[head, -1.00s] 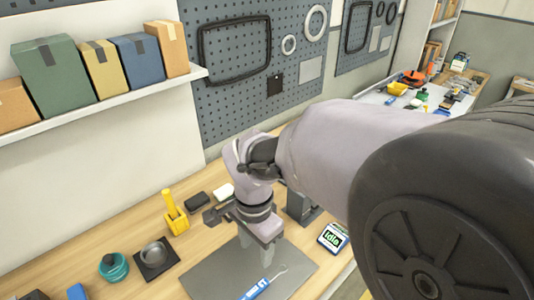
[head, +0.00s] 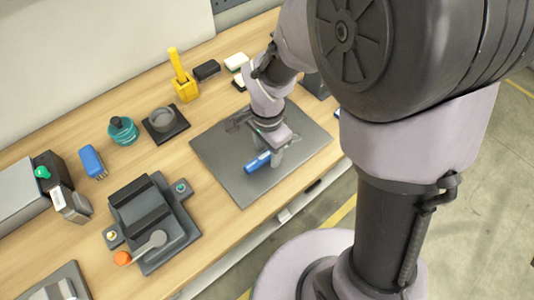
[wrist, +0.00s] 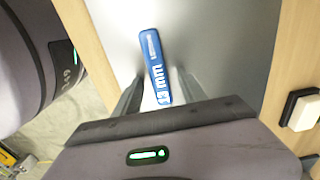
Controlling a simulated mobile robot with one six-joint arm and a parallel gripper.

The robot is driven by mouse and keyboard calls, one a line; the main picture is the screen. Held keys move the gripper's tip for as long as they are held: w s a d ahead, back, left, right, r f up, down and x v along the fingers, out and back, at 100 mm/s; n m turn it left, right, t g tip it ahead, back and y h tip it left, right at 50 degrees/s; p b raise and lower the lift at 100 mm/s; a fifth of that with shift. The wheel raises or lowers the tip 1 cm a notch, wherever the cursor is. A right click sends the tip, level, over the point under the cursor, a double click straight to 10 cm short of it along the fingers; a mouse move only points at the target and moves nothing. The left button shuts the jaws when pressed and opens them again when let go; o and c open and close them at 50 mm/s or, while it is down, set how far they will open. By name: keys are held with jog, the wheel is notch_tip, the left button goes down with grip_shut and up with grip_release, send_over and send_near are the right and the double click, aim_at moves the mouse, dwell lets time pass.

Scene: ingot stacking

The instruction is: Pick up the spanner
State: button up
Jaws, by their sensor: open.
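The spanner shows as a blue handle with white lettering (head: 257,161), lying on a grey mat (head: 225,165) on the workbench. In the wrist view the blue handle (wrist: 152,62) runs lengthwise between my two fingers, its near end close to the palm. The rest of the tool is hidden by my gripper in the head view. My gripper (head: 276,153) points down over the mat at the handle's right end. In the wrist view my gripper (wrist: 159,88) is open, one finger on each side of the handle. I cannot tell whether the fingers touch it.
A dark square tray with a round bowl (head: 163,119), a teal round container (head: 122,131) and a yellow holder (head: 186,88) stand left of and behind the mat. A black device with an orange knob (head: 122,258) is at front left. The mat's left part is clear.

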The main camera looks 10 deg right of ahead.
jog(key=shift+f, duration=0.15)
dwell(0.5)
grip_shut()
